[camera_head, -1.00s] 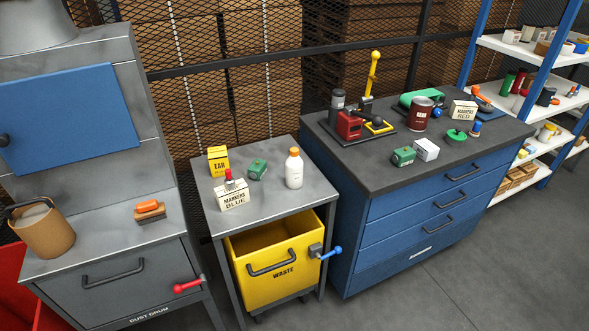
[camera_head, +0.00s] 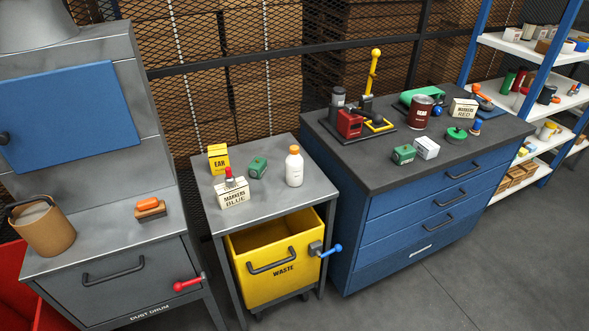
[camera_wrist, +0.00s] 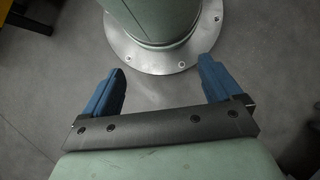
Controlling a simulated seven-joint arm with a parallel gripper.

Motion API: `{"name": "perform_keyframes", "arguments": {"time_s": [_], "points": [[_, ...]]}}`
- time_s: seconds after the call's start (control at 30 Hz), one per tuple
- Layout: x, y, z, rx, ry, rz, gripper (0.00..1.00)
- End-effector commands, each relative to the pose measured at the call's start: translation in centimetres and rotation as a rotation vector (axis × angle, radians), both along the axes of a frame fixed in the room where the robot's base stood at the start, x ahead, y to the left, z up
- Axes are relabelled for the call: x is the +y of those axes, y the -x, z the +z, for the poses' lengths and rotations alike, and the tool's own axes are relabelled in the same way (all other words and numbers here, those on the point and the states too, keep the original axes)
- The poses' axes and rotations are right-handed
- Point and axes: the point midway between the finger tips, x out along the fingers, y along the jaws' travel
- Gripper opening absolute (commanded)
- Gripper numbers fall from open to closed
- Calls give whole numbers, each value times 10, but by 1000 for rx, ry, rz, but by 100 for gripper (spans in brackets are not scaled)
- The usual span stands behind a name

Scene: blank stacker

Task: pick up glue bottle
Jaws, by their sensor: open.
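The glue bottle, seemingly the white bottle with an orange cap (camera_head: 294,168), stands upright on the right part of the small grey table (camera_head: 270,203) in the head view. It is not in the wrist view. My gripper (camera_wrist: 161,82) shows only in the wrist view, with its two blue fingers wide apart and nothing between them. Below it are grey floor and the round metal base flange of my own body. The gripper is away from the bottle.
A yellow WASTE bin (camera_head: 283,270) sits underneath. A blue cabinet (camera_head: 420,215) with tools stands right, a grey dust-drum station (camera_head: 100,240) left.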

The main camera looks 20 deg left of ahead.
Motion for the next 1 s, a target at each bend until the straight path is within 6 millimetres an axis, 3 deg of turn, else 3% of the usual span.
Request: {"name": "perform_keyframes", "arguments": {"time_s": [0.17,0.27,0.67,1.0], "points": [[2,-14,2,-11,18,-10,92],[5,-36,6,-32,50,-31,92],[38,-155,52,-153,216,-173,92],[83,-245,113,-270,330,-317,92]]}}
